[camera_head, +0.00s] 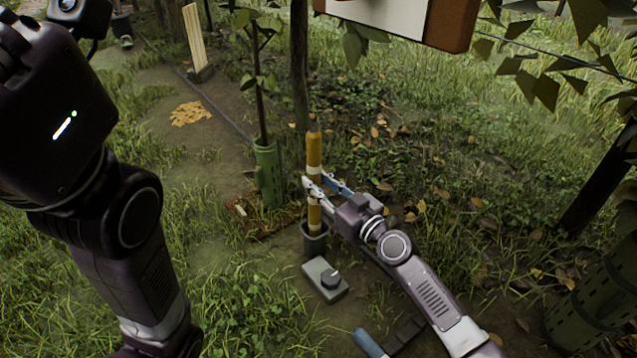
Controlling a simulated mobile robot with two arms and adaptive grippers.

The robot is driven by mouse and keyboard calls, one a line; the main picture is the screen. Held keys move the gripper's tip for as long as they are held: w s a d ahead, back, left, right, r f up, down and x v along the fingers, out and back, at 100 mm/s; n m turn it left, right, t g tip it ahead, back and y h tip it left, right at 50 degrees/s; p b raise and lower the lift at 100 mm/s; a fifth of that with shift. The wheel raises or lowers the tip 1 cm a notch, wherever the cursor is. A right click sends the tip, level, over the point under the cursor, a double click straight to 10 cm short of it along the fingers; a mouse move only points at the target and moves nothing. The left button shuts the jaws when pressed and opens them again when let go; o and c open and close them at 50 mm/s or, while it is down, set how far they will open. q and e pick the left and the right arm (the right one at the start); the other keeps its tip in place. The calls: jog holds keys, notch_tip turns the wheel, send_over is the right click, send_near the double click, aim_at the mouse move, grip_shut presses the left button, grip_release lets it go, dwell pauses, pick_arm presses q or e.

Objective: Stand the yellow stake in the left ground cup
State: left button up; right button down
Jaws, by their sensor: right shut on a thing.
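My right gripper (319,187) comes in from the lower right and is shut on the stake above the cup. My left arm fills the left side, and its fingers are not in view.
A green mesh tube (268,172) around a young tree stands just left of the stake. A pale wooden board (194,38) stands at the back left. Grass is open at lower left.

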dwell(0.3)
jog(key=c, duration=1.5)
grip_release()
jog(key=shift+c, duration=0.2)
jog(key=shift+f, duration=0.1)
jog(key=shift+v, duration=1.9)
jog(key=v, duration=0.3)
jog(key=shift+s, duration=0.1)
